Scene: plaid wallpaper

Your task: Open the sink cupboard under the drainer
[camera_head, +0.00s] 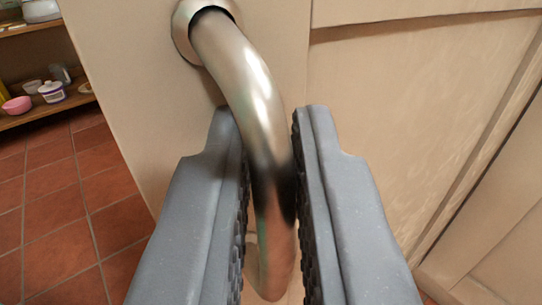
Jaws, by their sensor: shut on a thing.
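The cream sink cupboard door (400,120) fills the middle and right of the view. A curved metal handle (237,66) stands out from it, fixed by a round mount near the top. My gripper (268,125) has its two grey fingers on either side of the handle's bar and is shut on it. The fingers hide parts of the handle's sides and of the door behind. The drainer is out of view.
Red tiled floor (65,215) lies open at the lower left. A wooden shelf (40,115) behind it holds a pink bowl (17,105), a white pot (51,92) and other small dishes. A dark gap runs along the panel edge at right.

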